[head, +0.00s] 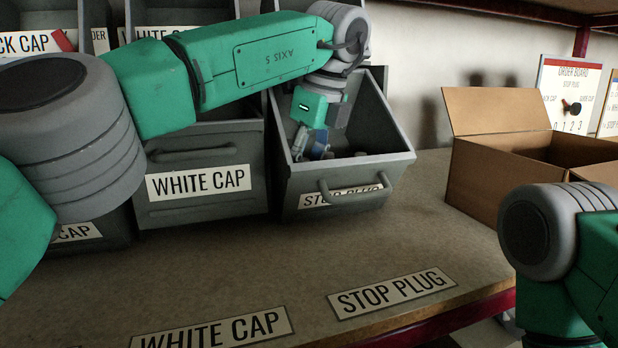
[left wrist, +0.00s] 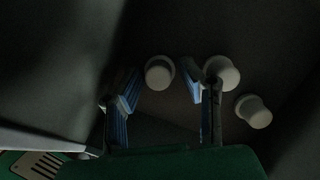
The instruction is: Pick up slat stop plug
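The bin labelled STOP PLUG (head: 400,150) stands tilted open at the back of the table. My left gripper (head: 311,148) reaches down into this bin from above. In the left wrist view my left gripper (left wrist: 162,85) is open, its blue-padded fingers apart. A pale, round-headed stop plug (left wrist: 159,72) shows in the gap between the fingertips; I cannot tell whether either finger touches it. A second plug (left wrist: 222,70) is at the right finger, partly covered by it. A third plug (left wrist: 253,111) lies farther right. My right gripper is out of view.
A WHITE CAP bin (head: 204,210) stands directly left of the stop plug bin. An open cardboard box (head: 487,179) is to the right. An order board (head: 571,95) stands behind it. The table front (head: 300,260) is clear apart from flat labels.

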